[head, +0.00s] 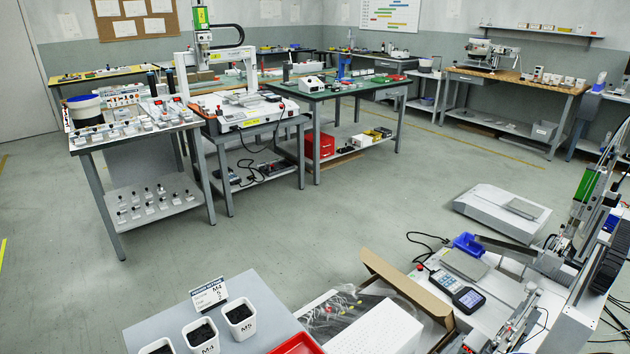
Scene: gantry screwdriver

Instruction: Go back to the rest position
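My gripper is not in the head view, so I cannot see whether it is open, shut or holding something. A gantry screwdriver machine (587,190) with a green body part stands at the right edge, partly cut off. A second gantry with a green screwdriver unit (202,38) stands on a bench at the back left.
A grey table (160,315) at the bottom holds screw cups labelled M4 (203,334) and M5 (241,318) and a red tray (298,345). An open cardboard box (407,288) lies right of it. Benches line the back. The grey floor (330,225) between is clear.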

